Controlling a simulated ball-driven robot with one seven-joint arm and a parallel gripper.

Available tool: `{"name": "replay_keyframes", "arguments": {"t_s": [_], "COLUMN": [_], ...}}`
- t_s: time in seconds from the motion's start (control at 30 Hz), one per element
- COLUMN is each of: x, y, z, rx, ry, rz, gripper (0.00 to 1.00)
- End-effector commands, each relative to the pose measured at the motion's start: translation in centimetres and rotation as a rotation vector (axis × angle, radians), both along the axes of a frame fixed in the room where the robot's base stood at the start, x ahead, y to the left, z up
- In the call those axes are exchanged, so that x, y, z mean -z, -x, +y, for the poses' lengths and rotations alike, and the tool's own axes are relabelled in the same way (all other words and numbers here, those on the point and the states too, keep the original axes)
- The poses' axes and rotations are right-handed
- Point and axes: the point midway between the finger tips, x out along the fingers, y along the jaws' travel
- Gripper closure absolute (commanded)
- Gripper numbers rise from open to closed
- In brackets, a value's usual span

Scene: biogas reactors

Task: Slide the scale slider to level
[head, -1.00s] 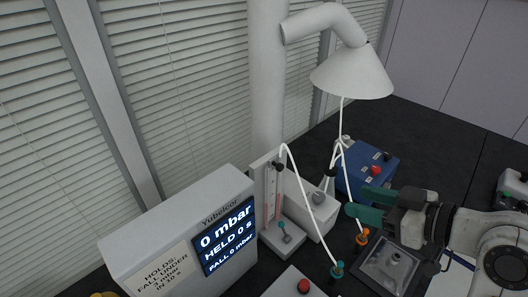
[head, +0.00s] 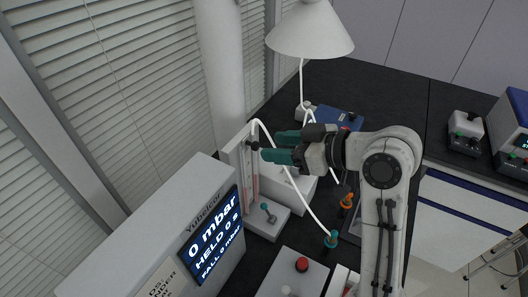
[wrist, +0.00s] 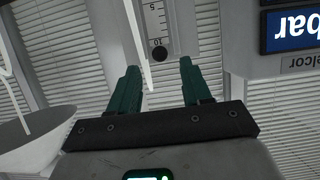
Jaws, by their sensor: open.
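The scale slider (head: 254,146) is a small dark knob high on the white upright gauge board (head: 241,165), above a reddish tube. In the wrist view the slider (wrist: 159,53) is a dark round knob beside the 10 mark of the scale (wrist: 154,20). My gripper (head: 268,148) is open, with two green fingers pointing at the board, just right of the slider. In the wrist view my gripper (wrist: 160,66) has the knob between its fingertips, slightly beyond them. I cannot tell whether they touch.
A white hose (head: 306,206) loops from the board's top; in the wrist view the hose (wrist: 137,45) runs between my fingers. A display box (head: 212,235) reads 0 mbar at the left. A small teal-handled valve (head: 265,208) is below.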

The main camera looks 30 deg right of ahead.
Motion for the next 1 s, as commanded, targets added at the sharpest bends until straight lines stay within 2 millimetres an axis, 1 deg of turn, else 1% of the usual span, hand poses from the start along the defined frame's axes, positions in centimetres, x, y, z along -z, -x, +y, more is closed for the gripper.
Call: {"name": "replay_keyframes", "arguments": {"t_s": [0.03, 0.2, 0.3, 0.67, 1.0], "x": [0.8, 1.4, 1.6, 1.5, 1.5], "y": [-0.7, -2.3, -2.9, -3.1, -3.1], "z": [0.6, 1.6, 1.9, 2.1, 2.1], "rx": [-0.004, -0.002, 0.0, 0.0, 0.0], "ry": [0.0, 0.0, 0.0, 0.0, 0.0], "rz": [-0.001, -0.001, 0.0, 0.0, 0.0], "gripper": [0.52, 0.52, 0.52, 0.53, 0.85]}}
